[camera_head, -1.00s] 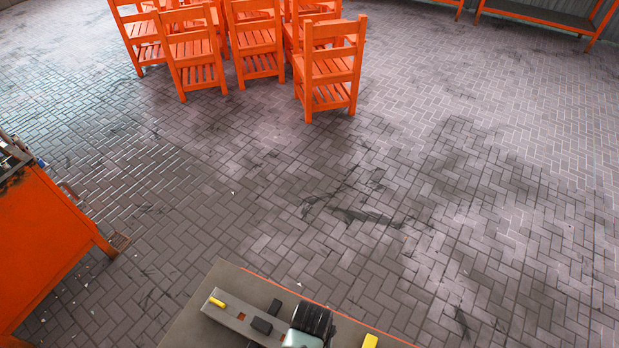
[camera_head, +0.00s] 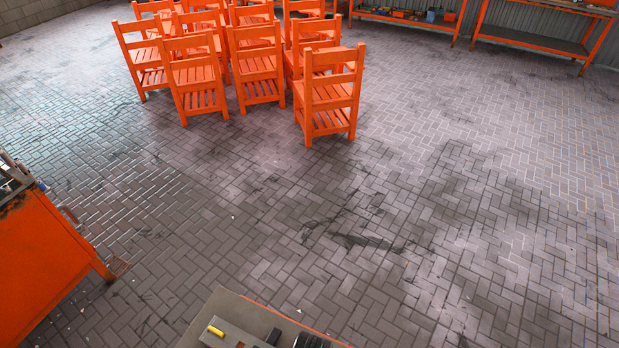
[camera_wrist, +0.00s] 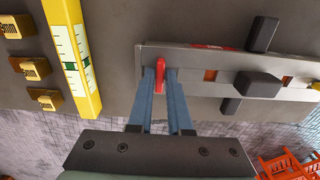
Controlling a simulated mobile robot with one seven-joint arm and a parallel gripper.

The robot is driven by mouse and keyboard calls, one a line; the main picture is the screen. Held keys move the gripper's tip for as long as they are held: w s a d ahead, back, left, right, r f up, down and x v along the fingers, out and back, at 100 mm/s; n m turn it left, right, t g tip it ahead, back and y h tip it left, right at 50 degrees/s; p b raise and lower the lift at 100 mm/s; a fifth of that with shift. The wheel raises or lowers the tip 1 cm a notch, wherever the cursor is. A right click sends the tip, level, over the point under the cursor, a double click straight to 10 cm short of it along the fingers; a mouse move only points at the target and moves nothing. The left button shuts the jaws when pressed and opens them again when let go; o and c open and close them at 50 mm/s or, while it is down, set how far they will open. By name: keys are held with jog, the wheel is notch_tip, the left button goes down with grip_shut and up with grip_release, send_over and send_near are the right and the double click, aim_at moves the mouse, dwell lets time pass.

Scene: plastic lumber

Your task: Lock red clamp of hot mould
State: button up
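The hot mould is a long grey metal bar (camera_wrist: 205,62) with dark blocks on it, lying on a grey table top in the wrist view. Its red clamp (camera_wrist: 160,72) is a small upright red handle near the bar's left end. My gripper (camera_wrist: 160,80) has its two blue-grey fingers on either side of the red clamp. The fingertips look very close to it, but I cannot tell whether they press on it. In the head view only a corner of the mould (camera_head: 232,338) shows at the bottom edge, and the clamp is not visible there.
A yellow level-like bar (camera_wrist: 74,50) and several yellow blocks (camera_wrist: 30,68) lie left of the mould. In the head view, orange chairs (camera_head: 330,95) stand at the back. An orange cabinet (camera_head: 45,260) is at left. The brick floor between is clear.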

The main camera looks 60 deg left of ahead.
jog(key=o, duration=0.5)
jog(key=shift+r, duration=0.1)
notch_tip(320, 180, up, 7)
jog(key=p, duration=0.7)
